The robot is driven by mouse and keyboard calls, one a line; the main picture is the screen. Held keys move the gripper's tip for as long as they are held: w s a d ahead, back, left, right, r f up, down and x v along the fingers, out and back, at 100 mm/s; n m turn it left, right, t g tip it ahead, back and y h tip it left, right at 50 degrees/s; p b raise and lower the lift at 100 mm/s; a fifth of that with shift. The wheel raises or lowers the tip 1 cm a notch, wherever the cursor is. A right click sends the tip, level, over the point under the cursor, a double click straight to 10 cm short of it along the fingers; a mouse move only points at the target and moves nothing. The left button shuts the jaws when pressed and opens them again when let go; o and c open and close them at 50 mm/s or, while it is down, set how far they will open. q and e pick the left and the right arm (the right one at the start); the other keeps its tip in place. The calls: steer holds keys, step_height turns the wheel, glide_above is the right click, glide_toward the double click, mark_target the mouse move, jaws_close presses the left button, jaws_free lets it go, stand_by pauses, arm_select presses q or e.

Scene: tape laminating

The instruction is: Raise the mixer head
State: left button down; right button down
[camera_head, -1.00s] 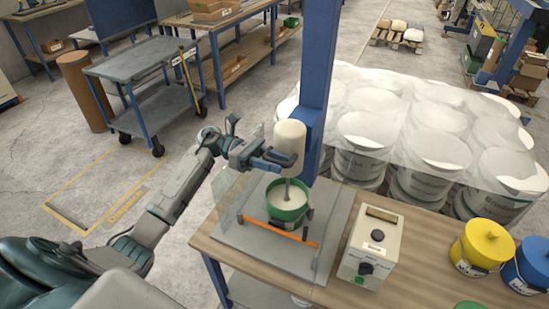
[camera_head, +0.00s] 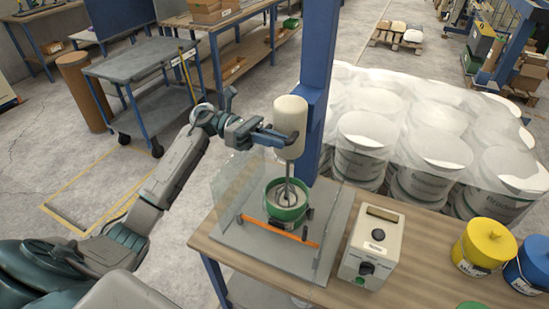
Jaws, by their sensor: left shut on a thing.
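The mixer head (camera_head: 291,118) is a cream cylinder on the blue column (camera_head: 320,65). My left gripper (camera_head: 280,137) is shut on it at its lower side, coming in from the left; the exact contact is small in the picture. The whisk-like stirrer (camera_head: 287,188) hangs below the head, and much of it shows above the green bowl (camera_head: 287,212). Its lower end is in or just over the bowl. The bowl stands on the grey base plate (camera_head: 240,236), behind an orange bar. My right gripper is not in view.
A clear guard panel (camera_head: 236,185) stands left of the bowl, close to my left arm. A control box (camera_head: 370,245) with a knob and green button sits right of the mixer. Yellow (camera_head: 484,245) and blue buckets are farther right. Wrapped white tubs (camera_head: 430,150) stand behind the table.

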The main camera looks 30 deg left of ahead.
arm_select(q)
step_height(320, 180, up, 18)
steer(key=shift+b, duration=0.35)
steer(key=c, duration=1.7)
jaws_free()
steer(key=shift+r, duration=0.1)
steer(key=o, duration=0.3)
steer(key=shift+a, duration=0.1)
